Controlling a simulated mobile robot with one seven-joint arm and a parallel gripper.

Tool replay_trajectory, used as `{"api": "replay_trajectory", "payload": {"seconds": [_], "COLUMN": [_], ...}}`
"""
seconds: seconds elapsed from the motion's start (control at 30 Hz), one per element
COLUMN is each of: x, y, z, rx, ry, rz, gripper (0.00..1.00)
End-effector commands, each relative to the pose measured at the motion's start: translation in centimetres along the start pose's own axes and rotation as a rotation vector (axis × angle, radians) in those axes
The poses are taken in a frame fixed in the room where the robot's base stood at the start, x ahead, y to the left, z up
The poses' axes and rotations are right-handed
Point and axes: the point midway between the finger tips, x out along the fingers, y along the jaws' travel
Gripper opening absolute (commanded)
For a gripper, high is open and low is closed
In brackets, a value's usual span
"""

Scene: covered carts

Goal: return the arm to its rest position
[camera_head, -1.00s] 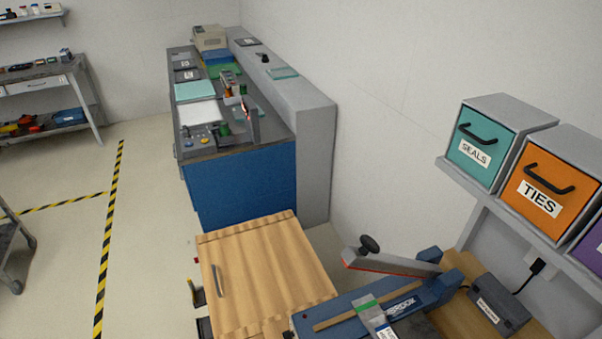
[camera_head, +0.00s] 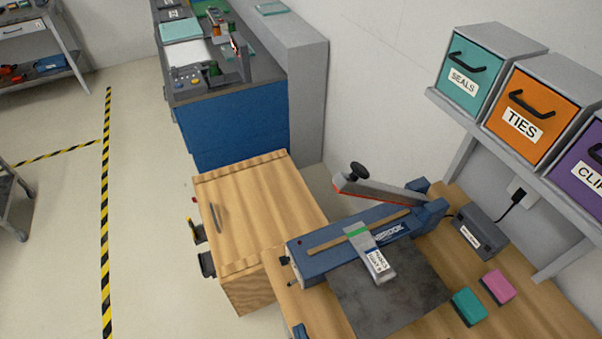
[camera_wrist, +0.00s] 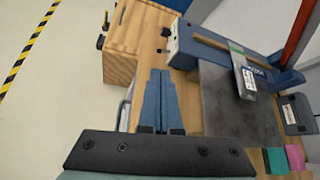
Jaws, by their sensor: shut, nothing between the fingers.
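My gripper (camera_wrist: 160,75) shows in the wrist view as two blue fingers pressed together, with nothing between them. It points toward the wooden workbench (camera_wrist: 195,92) and the blue sealer (camera_wrist: 196,47). The fingers are in front of the bench's edge, and I cannot tell their exact height or whether they touch it. In the head view, a small blue tip at the bottom edge may be part of my gripper. The rest of my arm is out of view there.
The sealer (camera_head: 350,235) has its lever arm raised, and a labelled pouch (camera_head: 371,256) lies across it. A wooden cabinet (camera_head: 262,200) adjoins the bench. Teal (camera_head: 467,306) and pink (camera_head: 498,286) blocks lie right. Labelled bins (camera_head: 531,110) sit on a shelf above. Open floor lies left.

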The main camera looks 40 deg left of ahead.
Motion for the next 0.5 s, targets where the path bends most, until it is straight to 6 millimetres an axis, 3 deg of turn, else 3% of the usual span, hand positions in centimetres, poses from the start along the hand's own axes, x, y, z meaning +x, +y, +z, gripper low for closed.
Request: {"api": "replay_trajectory", "payload": {"seconds": [0.5], "x": [0.09], "y": [-0.41], "z": [0.09], "rx": [-0.015], "ry": [0.001], "rz": [-0.006], "gripper": [0.00]}}
